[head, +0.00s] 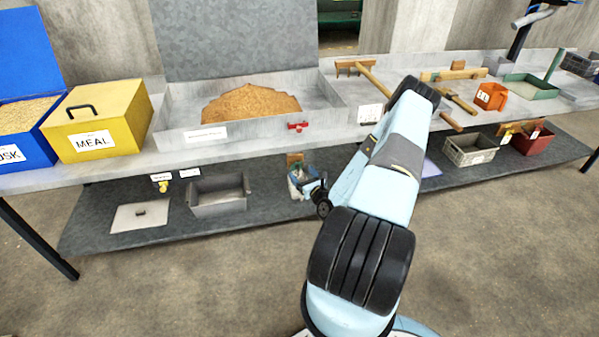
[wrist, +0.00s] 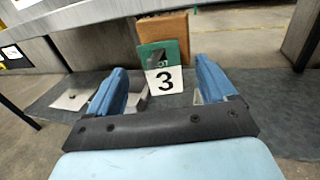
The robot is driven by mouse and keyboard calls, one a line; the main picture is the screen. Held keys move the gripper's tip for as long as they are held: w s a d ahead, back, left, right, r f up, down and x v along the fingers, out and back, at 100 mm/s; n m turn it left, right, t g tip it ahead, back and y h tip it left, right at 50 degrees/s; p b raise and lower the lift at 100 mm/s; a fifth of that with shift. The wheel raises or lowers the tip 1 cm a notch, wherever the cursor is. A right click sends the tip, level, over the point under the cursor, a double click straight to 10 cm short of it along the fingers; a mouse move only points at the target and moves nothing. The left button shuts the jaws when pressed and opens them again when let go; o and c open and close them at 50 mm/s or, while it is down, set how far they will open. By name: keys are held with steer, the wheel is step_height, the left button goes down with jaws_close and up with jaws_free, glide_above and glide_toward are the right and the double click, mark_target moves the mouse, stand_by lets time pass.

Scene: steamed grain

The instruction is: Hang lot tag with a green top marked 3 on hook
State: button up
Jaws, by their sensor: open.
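The lot tag (wrist: 166,80) has a green top and a white lower part marked 3. In the wrist view it stands upright in front of a brown wooden block (wrist: 166,27). My gripper (wrist: 163,68) is open, with one blue finger on each side of the tag. Whether the fingers touch the tag cannot be told. I cannot make out the hook with certainty.
A grey bin (head: 219,207) and a flat lid (head: 141,216) lie on the lower shelf to the left. The grain tray (head: 180,135), with a red fitting (head: 298,126) on its front, is on the bench above. A crate (head: 468,152) and a red bin (head: 533,143) stand right.

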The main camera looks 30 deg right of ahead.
steer(key=s, duration=1)
steer(key=w+a+r+n+g+y, duration=0.1)
steer(key=w+a+r+n+y, duration=0.1)
steer(key=a+r+n+y, duration=0.3)
steer(key=w+a+r+n+g+y, duration=0.1)
steer(key=r+n+y, duration=0.15)
steer(key=r, duration=0.45)
steer(key=w+a+r+n+g+y, duration=0.1)
steer(key=w+a+r+n+y, duration=0.15)
steer(key=r+n+y, duration=0.2)
steer(key=s+a+r+n+g+y, duration=0.2)
steer(key=s+a+r+n+g, duration=0.1)
steer(key=a+r+n+g, duration=0.3)
steer(key=s+a+r+n+g+y, duration=0.1)
steer(key=s+a+r+n+g, duration=0.35)
steer(key=r, duration=0.45)
steer(key=s+a+r+n+g+h, duration=0.5)
steer(key=s+a+r+n+h, duration=0.25)
steer(key=s+r, duration=0.25)
steer(key=s+d+r+n+t+h, duration=0.4)
steer(key=s+r+n+t+h, duration=0.2)
steer(key=s+r, duration=0.3)
steer(key=shift+s+d+r+h, duration=0.2)
steer(key=shift+s+r+h, duration=0.3)
steer(key=shift+r, duration=1.25)
steer(key=shift+w, duration=0.1)
